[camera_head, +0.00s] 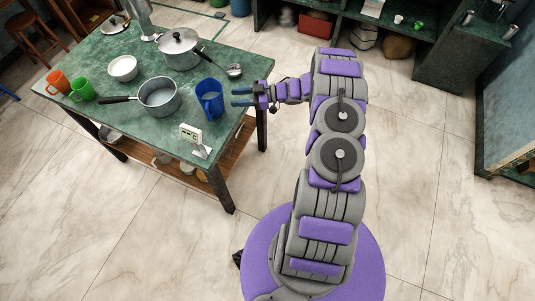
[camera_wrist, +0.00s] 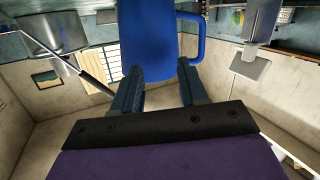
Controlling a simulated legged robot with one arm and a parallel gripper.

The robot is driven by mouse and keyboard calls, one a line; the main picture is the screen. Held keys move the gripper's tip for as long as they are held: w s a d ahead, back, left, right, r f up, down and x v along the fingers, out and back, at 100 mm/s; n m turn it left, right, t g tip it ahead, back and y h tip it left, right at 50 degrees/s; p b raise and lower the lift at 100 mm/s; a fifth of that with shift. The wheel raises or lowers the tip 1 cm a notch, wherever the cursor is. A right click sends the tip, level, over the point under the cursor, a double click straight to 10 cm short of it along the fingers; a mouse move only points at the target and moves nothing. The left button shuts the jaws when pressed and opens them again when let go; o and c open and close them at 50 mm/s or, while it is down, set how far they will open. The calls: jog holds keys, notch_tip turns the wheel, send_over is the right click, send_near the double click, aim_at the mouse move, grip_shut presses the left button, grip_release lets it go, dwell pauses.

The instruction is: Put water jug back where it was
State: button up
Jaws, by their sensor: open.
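The blue water jug (camera_head: 210,104) stands upright on the green table (camera_head: 135,135) near its right edge. My gripper (camera_head: 236,97) is just to the right of the jug at about its height, with its fingers pointing at it. In the wrist view the jug (camera_wrist: 150,35) fills the top middle, with its handle (camera_wrist: 201,36) on the right.
A saucepan (camera_head: 159,98) stands left of the jug, its handle pointing left. A lidded pot (camera_head: 181,50) and a white bowl (camera_head: 123,68) are behind. A small white device (camera_head: 190,137) stands on the front edge. Green (camera_head: 82,90) and orange (camera_head: 58,83) mugs stand far left.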

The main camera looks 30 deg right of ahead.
jog(key=w+d+r+m+t+h, duration=0.2)
jog(key=w+d+r+h, duration=0.1)
jog(key=w+r+h, duration=0.3)
jog(key=w+d+r+m+t+h, duration=0.2)
jog(key=w+d+r+h, duration=0.25)
jog(key=r, duration=0.35)
jog(key=s+d+r+m+g+h, duration=0.1)
jog(key=s+r+m+g+h, duration=0.3)
jog(key=s+r+h, duration=0.5)
jog(key=s+a+m+g+y, duration=0.1)
jog(key=s+a+g, duration=0.2)
jog(key=s, duration=1.2)
jog(key=s+a+r+m+g+y, duration=0.1)
jog(key=s+a+m+g+y, duration=0.1)
jog(key=s+a, duration=0.8)
jog(key=s+a+r+m+g+y, duration=0.1)
jog(key=s+a+g, duration=0.3)
jog(key=s, duration=1.6)
jog(key=a+m+y, duration=0.1)
jog(key=a, duration=0.1)
jog(key=shift+a+g, duration=0.3)
jog(key=shift+g, duration=0.1)
